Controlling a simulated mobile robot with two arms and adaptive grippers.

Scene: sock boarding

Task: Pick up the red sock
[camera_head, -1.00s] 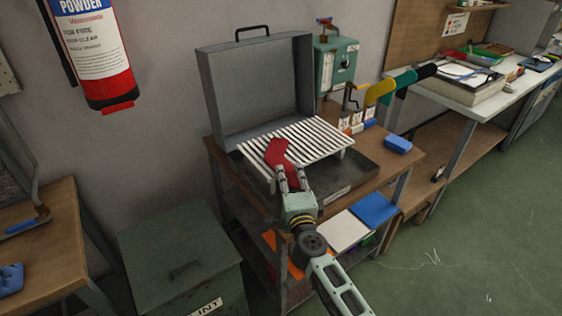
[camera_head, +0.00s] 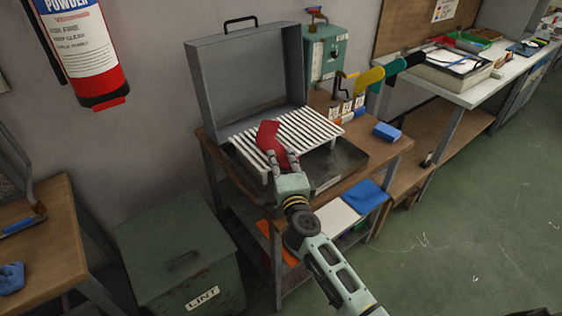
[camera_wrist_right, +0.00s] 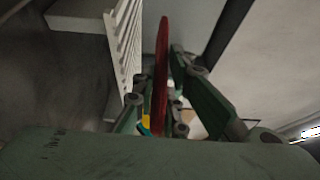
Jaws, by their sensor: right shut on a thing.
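The red sock (camera_head: 269,137) is at the white slatted rack inside the open grey case, near the rack's left side. My right gripper (camera_head: 283,160) reaches in from the front and is shut on the sock's near end. In the right wrist view the red sock (camera_wrist_right: 161,75) stands edge-on between the two fingers (camera_wrist_right: 160,115), beside the white slats. Whether the sock still touches the rack I cannot tell. My left gripper is not in view.
The white slatted rack (camera_head: 312,126) sits before the raised grey lid (camera_head: 245,82). Yellow and dark green sock-shaped boards (camera_head: 368,80) stand to the right, near a blue block (camera_head: 387,131). A green lint bin (camera_head: 180,255) stands at lower left.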

